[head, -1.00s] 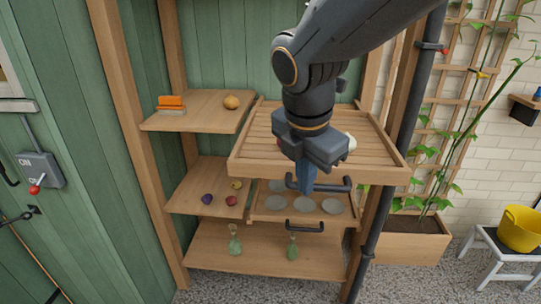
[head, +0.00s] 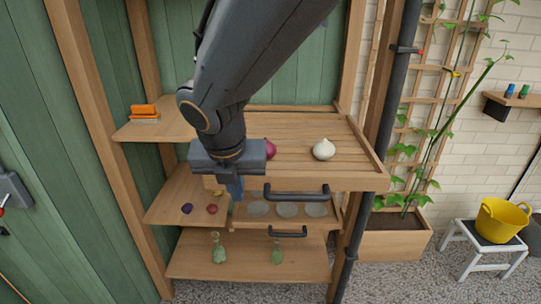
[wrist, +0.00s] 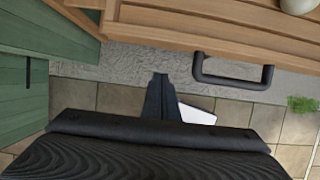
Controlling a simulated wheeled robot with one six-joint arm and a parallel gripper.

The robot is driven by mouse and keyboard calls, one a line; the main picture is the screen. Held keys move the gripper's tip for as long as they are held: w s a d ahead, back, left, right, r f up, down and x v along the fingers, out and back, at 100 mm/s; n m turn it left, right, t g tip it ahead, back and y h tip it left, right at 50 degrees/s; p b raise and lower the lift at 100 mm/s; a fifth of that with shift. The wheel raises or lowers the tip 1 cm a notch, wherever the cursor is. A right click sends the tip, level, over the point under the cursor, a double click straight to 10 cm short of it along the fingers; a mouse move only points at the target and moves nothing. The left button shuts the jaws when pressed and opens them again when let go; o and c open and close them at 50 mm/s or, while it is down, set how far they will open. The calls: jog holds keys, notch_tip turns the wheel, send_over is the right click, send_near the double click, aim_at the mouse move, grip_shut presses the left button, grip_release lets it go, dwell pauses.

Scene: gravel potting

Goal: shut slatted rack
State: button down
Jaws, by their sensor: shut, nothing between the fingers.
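The slatted rack (head: 348,171) is a wooden drawer-like tray with a slatted floor, pulled out from the shelf unit. Its black bar handle (head: 296,196) is on the front face, and the handle also shows in the wrist view (wrist: 233,72). A red onion (head: 270,150) and a white onion (head: 323,149) lie on the slats. My gripper (head: 235,190) is shut and empty, pointing down at the rack's left front, left of the handle and apart from it. In the wrist view the closed fingers (wrist: 158,98) show in front of the rack's front edge. My arm hides the rack's left part.
Below is a lower tray (head: 240,224) with several pale discs and its own handle (head: 288,233). Side shelves hold an orange brush (head: 144,112) and small vegetables. Two green bottles stand on the bottom shelf (head: 185,268). A dark pipe (head: 383,130) runs up at the right.

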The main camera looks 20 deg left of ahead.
jog(key=shift+w+a+f+p, duration=0.1)
jog(key=shift+w+a+p, duration=0.1)
jog(key=shift+w, duration=0.45)
jog(key=shift+w+a+p, duration=0.1)
jog(key=shift+w+p, duration=0.1)
jog(key=shift+w, duration=0.5)
jog(key=shift+w+a+f+p, duration=0.1)
jog(key=shift+w+a+p, duration=0.1)
jog(key=shift+w, duration=0.45)
jog(key=shift+w, duration=0.1)
